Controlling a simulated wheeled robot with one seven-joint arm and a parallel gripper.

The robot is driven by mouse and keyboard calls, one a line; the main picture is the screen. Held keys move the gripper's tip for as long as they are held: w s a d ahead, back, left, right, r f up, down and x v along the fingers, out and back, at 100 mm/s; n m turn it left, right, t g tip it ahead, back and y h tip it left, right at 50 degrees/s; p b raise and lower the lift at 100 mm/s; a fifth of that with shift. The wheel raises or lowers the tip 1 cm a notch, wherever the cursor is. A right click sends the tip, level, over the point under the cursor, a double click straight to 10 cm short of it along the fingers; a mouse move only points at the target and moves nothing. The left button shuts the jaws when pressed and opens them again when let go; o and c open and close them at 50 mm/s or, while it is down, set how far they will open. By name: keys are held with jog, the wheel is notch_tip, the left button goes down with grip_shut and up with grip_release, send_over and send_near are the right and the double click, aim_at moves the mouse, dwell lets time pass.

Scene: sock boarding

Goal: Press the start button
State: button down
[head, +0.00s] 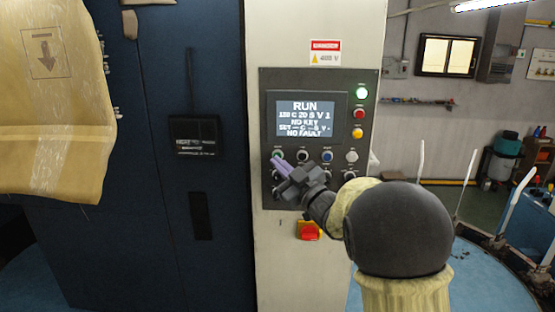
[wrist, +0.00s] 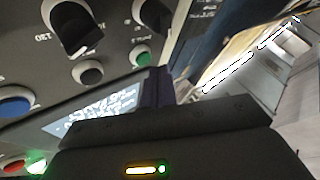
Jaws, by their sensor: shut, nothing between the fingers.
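The control panel (head: 268,100) is dark grey on a pale column. A green button (head: 278,155) sits at the left end of the button row under the screen; its legend cannot be read. It also shows in the wrist view (wrist: 141,57). My gripper (head: 279,164) is shut and empty, its fingertips at the panel just below and beside the green button. In the wrist view the dark fingers (wrist: 156,86) end close to this button; I cannot tell whether they touch it. The screen (head: 306,117) reads RUN, NO KEY and NO FAULT.
Black (head: 302,155), blue (head: 327,156) and white (head: 351,156) buttons continue the row. Knobs sit below, partly hidden by my gripper.

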jog(key=s+b, duration=0.3)
jog(key=s, duration=0.2)
jog(key=shift+a, duration=0.1)
dwell(0.5)
dwell(0.4)
jog(key=s+d+f+m+g+h, duration=0.3)
jog(key=d+f+m+h, duration=0.75)
jog(key=f, duration=0.65)
jog(key=s+d+f+m+g+h, duration=0.1)
jog(key=s+d+f+g, duration=0.2)
jog(key=s, duration=0.8)
jog(key=s+d+f+m+g+h, duration=0.2)
jog(key=s+d+f+g, duration=0.1)
jog(key=s+f+g, duration=0.4)
jog(key=s+f, duration=0.3)
jog(key=s, duration=0.1)
jog(key=shift+d+f+g, duration=0.2)
jog(key=shift+f+g, duration=0.1)
